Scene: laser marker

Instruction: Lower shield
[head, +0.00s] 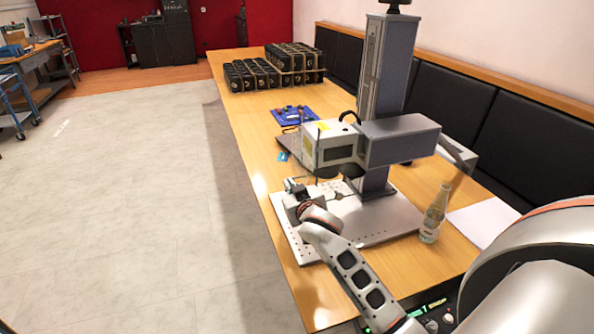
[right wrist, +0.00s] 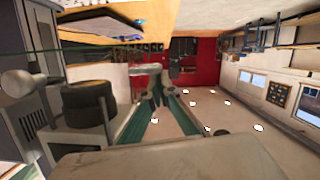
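The laser marker's boxy head (head: 335,145) hangs from a grey arm on an upright column (head: 387,75) above its perforated base plate (head: 385,225). My right gripper (head: 294,188) is low in front of the head, over the plate's left part. It is small and dark there, and its finger gap is unclear. In the right wrist view, grey finger-like parts (right wrist: 155,90) show at the middle, between green see-through strips (right wrist: 186,115) that may be the shield's edges. A black cylinder (right wrist: 88,104) is at their left. I cannot tell whether the gripper touches the shield. My left gripper is out of view.
A bottle (head: 434,215) stands right of the base plate, close to my right arm. A blue tray (head: 294,116) and rows of black boxes (head: 250,76) are farther back on the wooden table (head: 245,120). The floor at left is clear.

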